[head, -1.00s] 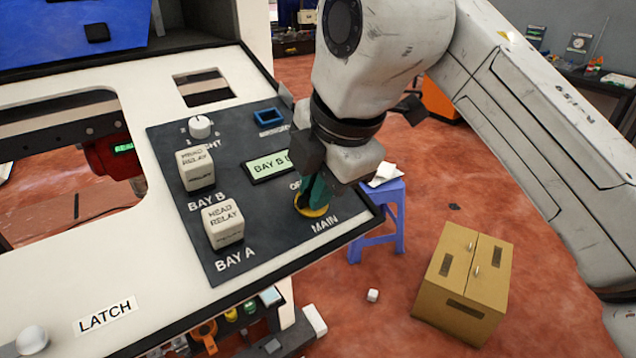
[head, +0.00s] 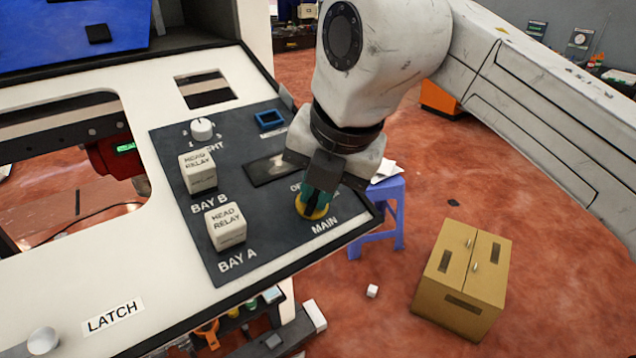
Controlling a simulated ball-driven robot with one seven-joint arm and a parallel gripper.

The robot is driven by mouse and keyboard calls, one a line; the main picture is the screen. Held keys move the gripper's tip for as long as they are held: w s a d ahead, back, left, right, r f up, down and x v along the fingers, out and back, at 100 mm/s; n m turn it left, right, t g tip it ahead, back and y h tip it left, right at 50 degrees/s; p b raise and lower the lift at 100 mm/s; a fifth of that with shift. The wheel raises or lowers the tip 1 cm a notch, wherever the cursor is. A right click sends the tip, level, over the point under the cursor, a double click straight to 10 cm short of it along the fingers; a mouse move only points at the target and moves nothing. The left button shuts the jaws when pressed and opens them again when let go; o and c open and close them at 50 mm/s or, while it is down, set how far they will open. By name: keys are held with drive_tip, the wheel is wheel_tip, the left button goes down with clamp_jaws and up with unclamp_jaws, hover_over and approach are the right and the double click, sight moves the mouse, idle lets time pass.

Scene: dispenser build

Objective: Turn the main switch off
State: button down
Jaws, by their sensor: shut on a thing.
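The main switch (head: 311,213) sits on the dark control panel (head: 268,225), above the MAIN label. Its yellow round base shows; the upper part is hidden by my gripper. My gripper (head: 317,196) points down over the switch and is shut on it. An "O..." label beside it is partly covered by the gripper. The small display (head: 268,169) on the panel is dark, with its right end hidden.
Two white HEAD RELAY blocks (head: 198,172) (head: 226,226) stand left of the switch. A white knob (head: 201,128) and a blue-framed socket (head: 269,120) are farther up. A blue stool (head: 388,215) and cardboard box (head: 462,280) stand beyond the panel's right edge.

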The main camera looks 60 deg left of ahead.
drive_tip(key=n, duration=0.5)
drive_tip(key=shift+n, duration=0.3)
drive_tip(key=shift+n+p, duration=0.4)
drive_tip(key=shift+n, duration=1.8)
drive_tip(key=c, duration=1.2)
unclamp_jaws()
drive_tip(key=shift+o, duration=0.2)
drive_tip(key=b+v, duration=0.1)
drive_tip(key=v, duration=0.9)
drive_tip(key=shift+d+r, duration=0.2)
drive_tip(key=shift+r, duration=0.15)
drive_tip(key=shift+w, duration=0.1)
